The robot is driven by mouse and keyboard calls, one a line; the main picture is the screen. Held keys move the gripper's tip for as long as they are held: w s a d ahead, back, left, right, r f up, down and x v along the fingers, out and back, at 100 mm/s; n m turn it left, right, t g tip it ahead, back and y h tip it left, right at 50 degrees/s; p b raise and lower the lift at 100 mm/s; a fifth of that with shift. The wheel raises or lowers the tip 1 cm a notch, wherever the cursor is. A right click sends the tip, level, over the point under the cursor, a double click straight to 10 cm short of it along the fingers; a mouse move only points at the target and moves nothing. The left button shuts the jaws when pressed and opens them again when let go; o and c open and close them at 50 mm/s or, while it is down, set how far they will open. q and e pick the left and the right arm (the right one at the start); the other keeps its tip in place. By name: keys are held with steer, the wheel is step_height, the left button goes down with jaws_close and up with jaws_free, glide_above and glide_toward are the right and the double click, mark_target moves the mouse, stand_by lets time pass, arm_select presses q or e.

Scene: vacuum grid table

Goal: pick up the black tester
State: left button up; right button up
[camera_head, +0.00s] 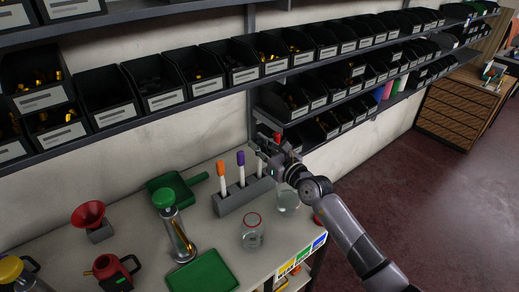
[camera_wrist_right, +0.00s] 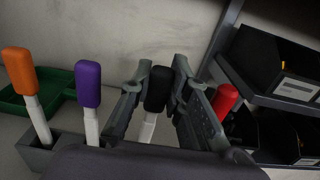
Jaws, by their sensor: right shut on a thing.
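The black tester (camera_wrist_right: 157,90) is between the two fingers of my right gripper (camera_wrist_right: 158,95) in the right wrist view. The fingers are shut on its black cap, and its white shaft shows below. In the head view the right gripper (camera_head: 266,150) is over the right part of the grey rack (camera_head: 240,202) and hides the black cap. A white shaft (camera_head: 260,168) shows under it, upright at the rack. An orange tester (camera_head: 221,168) and a purple tester (camera_head: 240,159) stand to the left, and a red-capped one (camera_head: 277,138) to the right. My left gripper is not in view.
A glass jar (camera_head: 252,233) and another clear vessel (camera_head: 287,199) stand near the rack. A green dustpan-like tray (camera_head: 176,186), a metal flask (camera_head: 179,235) and a green tray (camera_head: 203,272) are to the left. Shelves with black bins (camera_head: 156,81) overhang the table.

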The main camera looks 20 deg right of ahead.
step_height(320, 180, up, 19)
steer(key=shift+r+p, duration=0.1)
steer(key=shift+p, duration=0.8)
stand_by(0.5)
